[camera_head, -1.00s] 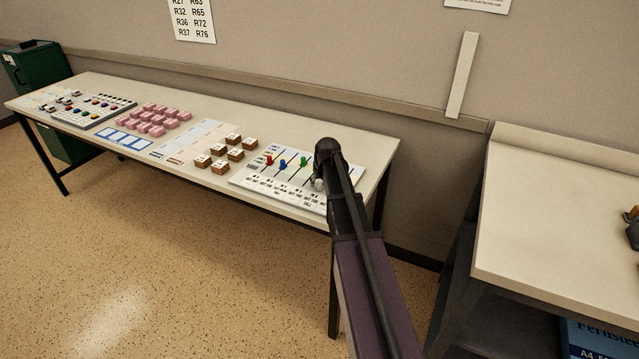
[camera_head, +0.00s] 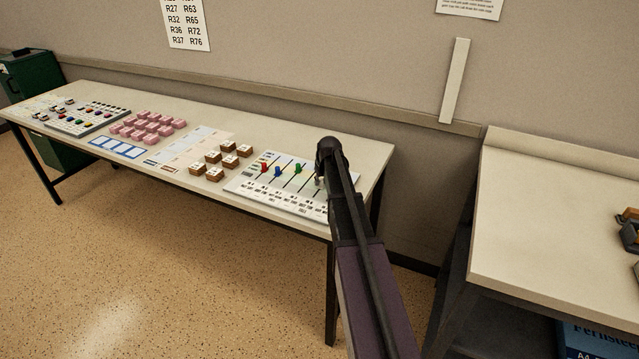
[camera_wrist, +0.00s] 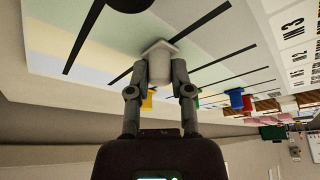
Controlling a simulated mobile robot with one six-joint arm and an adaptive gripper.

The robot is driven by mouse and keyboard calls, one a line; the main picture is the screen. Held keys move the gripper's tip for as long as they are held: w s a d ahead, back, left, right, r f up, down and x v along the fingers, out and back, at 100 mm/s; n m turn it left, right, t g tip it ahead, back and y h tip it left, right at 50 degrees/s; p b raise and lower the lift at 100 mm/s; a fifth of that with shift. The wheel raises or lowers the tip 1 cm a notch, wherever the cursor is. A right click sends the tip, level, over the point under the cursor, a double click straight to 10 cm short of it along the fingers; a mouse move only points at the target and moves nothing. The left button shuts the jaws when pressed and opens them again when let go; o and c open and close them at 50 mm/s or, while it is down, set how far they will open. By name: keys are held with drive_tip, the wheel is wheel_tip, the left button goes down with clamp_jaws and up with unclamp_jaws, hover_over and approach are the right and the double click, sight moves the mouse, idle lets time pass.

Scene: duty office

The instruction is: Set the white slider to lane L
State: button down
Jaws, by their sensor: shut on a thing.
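The white slider (camera_wrist: 159,63) is a pale knob on the slider board (camera_head: 245,187). In the wrist view it sits between the two fingertips of my gripper (camera_wrist: 160,74), which are shut on it. In the head view my gripper (camera_head: 319,181) is at the right part of the board, and my arm hides much of that area. The white slider is not clear there. The lane letters are too small or out of view, so I cannot tell which lane it is at.
The board also has a red slider (camera_head: 264,168), a blue slider (camera_head: 277,172) and a green slider (camera_head: 298,169). A yellow slider (camera_wrist: 147,101) and a black knob (camera_wrist: 130,3) show in the wrist view. Brown blocks (camera_head: 229,162) stand left of the board on the table.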

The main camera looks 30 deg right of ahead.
drive_tip(key=c, duration=0.5)
unclamp_jaws()
drive_tip(key=shift+c, duration=0.2)
drive_tip(key=shift+r, duration=0.15)
